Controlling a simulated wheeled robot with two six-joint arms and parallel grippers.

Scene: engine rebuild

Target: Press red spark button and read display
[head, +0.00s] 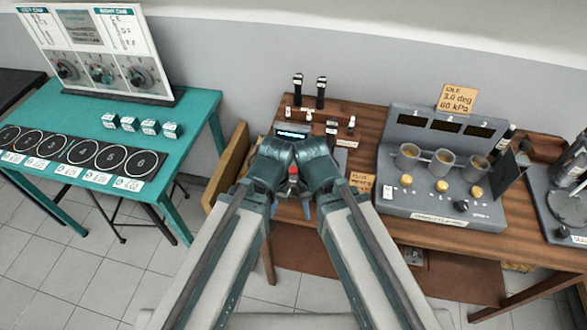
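A small spark tester with a lit cyan display (292,133) stands on the wooden bench in the head view, just beyond my wrists. The display text is too small to read. A red button (293,171) shows in the narrow gap between my two arms. My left gripper (273,207) and my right gripper (307,209) point down close beside the button, one on each side. My own wrists hide most of both grippers and much of the tester. I cannot tell whether either gripper touches the button or is open or shut.
A grey console (440,205) with three cups and yellow knobs stands right on the wooden bench (355,137). An orange note (457,98) stands behind it. Spark plugs (321,92) stand at the back. A teal table (190,105) with numbered circles and a dial panel (95,50) is left.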

